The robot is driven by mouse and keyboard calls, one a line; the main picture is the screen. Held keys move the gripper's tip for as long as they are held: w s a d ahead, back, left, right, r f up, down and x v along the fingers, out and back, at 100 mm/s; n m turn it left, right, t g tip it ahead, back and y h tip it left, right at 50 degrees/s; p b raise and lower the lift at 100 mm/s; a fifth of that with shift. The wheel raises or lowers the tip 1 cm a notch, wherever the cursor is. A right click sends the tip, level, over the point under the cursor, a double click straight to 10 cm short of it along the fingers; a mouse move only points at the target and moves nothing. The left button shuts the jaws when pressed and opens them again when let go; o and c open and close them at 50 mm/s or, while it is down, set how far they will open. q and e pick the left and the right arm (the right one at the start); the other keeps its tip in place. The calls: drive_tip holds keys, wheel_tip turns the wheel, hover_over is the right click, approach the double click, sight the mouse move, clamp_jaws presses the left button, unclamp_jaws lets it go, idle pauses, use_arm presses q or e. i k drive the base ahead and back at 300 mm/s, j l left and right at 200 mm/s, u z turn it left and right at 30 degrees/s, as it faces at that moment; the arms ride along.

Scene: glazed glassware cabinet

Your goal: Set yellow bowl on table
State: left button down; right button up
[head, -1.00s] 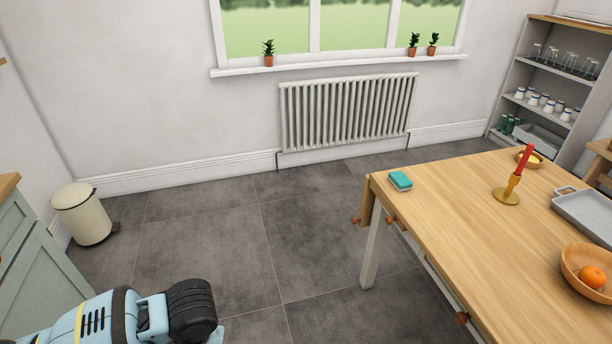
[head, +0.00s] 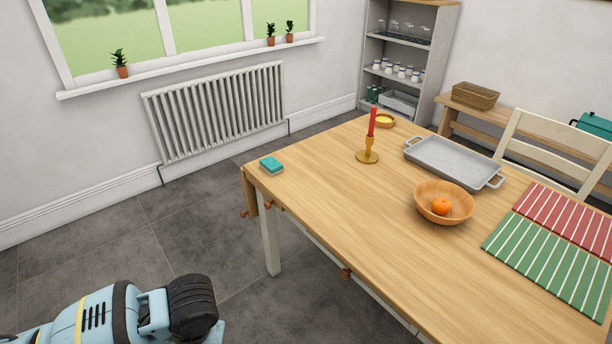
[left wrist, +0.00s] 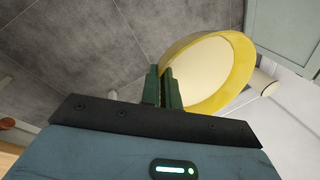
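In the left wrist view, a yellow bowl (left wrist: 242,72) with a pale inside is held at its rim between the green fingers of my left gripper (left wrist: 164,72). The bowl hangs over the grey floor, away from the table. In the head view my left arm shows at the lower left, but its gripper and the bowl are out of frame. The wooden table (head: 330,209) stands at the centre and right of the head view. My right gripper shows in neither view.
On the table are a teal sponge (head: 271,166), a candle holder (head: 368,156) with a red candle, a small yellowish dish (head: 385,121), a grey tray (head: 437,163), a wooden bowl (head: 457,207) with an orange, and striped mats (head: 545,262). The table's near left part is clear.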

sight(412, 258)
drive_tip(key=l+z, duration=0.6)
drive_tip(key=l, duration=0.5)
drive_tip(key=i+l+z, duration=0.15)
drive_tip(key=l, duration=0.45)
